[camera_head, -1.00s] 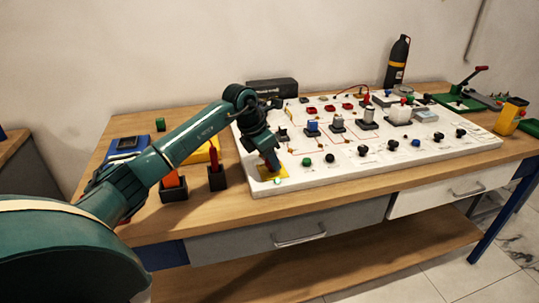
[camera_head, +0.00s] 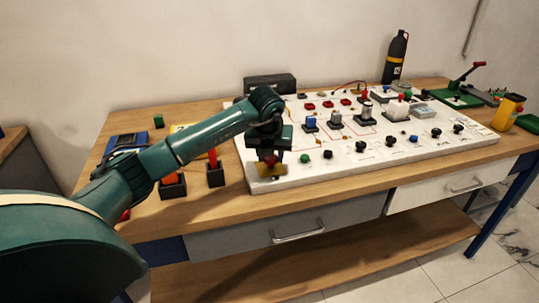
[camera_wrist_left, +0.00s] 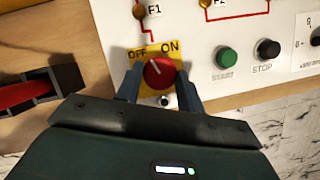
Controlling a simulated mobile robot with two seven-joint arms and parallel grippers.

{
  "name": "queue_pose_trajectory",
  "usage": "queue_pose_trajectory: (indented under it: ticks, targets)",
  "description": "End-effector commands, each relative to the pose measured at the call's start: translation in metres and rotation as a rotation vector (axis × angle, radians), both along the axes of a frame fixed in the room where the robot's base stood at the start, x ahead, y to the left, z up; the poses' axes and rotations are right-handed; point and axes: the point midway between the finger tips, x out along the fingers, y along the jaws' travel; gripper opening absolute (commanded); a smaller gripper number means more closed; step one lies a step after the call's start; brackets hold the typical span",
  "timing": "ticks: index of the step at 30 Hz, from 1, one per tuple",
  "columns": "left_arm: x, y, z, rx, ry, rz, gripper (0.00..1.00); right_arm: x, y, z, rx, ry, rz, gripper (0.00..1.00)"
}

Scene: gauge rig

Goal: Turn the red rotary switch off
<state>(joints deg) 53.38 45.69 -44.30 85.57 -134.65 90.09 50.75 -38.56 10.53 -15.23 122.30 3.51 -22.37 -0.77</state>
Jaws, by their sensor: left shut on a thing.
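The red rotary switch (camera_wrist_left: 158,72) sits on a yellow plate (camera_wrist_left: 176,47) marked OFF on the left and ON on the right. A light mark on the knob points up and slightly left, toward the OFF side. My left gripper (camera_wrist_left: 158,84) has one finger on each side of the knob and is shut on it. In the head view my left gripper (camera_head: 270,160) is at the board's front left corner, with the red knob showing between the fingers and the yellow plate (camera_head: 272,172) below. My right gripper is not in view.
The white board (camera_head: 345,165) holds several buttons and knobs, including a green START button (camera_wrist_left: 227,57) and a black STOP button (camera_wrist_left: 267,49) to the right. Holders with red-handled tools (camera_head: 214,172) stand left of the board. A black bottle (camera_head: 397,60) stands at the back.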

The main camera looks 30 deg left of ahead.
Motion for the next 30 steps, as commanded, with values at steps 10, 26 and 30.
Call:
queue_pose_trajectory:
  ticks: [10,26,30]
  targets:
    - [0.0021,-0.002,0.0006,-0.002,-0.002,0.267,0.15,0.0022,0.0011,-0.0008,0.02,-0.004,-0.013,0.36]
    - [0.0025,-0.0026,0.0008,-0.002,-0.001,0.415,0.15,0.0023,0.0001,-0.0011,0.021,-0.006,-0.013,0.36]
    - [0.0025,-0.0026,0.0008,-0.002,-0.001,0.417,0.15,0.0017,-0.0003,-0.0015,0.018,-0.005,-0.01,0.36]
